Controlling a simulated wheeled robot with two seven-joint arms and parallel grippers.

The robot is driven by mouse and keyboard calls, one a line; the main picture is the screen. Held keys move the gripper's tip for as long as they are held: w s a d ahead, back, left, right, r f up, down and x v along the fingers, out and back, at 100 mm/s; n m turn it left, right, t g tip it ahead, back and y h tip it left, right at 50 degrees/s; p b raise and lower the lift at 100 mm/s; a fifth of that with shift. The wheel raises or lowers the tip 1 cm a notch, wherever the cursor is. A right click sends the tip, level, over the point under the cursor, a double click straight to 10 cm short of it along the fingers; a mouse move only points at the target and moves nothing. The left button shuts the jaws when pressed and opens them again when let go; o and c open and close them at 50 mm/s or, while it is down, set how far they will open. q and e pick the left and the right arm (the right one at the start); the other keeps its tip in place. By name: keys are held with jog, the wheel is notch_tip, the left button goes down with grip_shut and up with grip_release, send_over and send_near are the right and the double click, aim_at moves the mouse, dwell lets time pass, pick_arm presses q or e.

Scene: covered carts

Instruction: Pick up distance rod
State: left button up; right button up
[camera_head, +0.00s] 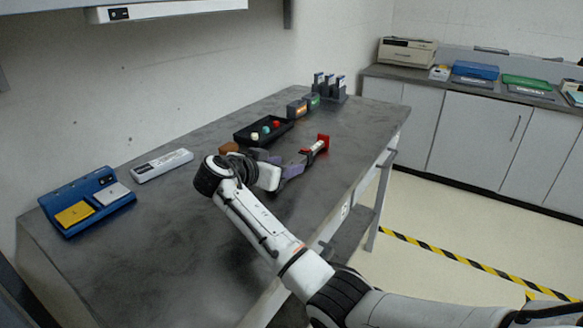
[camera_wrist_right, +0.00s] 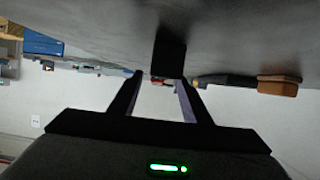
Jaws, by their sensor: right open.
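What looks like the distance rod, a short light bar with red ends (camera_head: 316,147), lies on the dark worktop (camera_head: 225,215) near its right edge in the head view. My right gripper (camera_head: 284,160) is low over the worktop, short of the rod, with its purple-grey fingers pointing toward it. The fingers are apart and nothing shows held. In the upside-down right wrist view, a small red part (camera_wrist_right: 160,82) shows beyond the open fingers (camera_wrist_right: 157,88). A dark block (camera_wrist_right: 170,55) stands out there too; I cannot tell what it is. My left gripper is not in view.
A black tray with coloured balls (camera_head: 262,132) lies behind the gripper. Small boxes (camera_head: 297,109) and a dark rack (camera_head: 330,86) stand at the far end. A blue holder (camera_head: 86,200) and a white bar (camera_head: 162,165) lie at left. The front worktop is clear.

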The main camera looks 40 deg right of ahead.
jog(key=x, duration=0.3)
jog(key=shift+w+d+f, duration=0.2)
jog(key=shift+d, duration=0.05)
jog(key=shift+r, duration=0.1)
grip_shut()
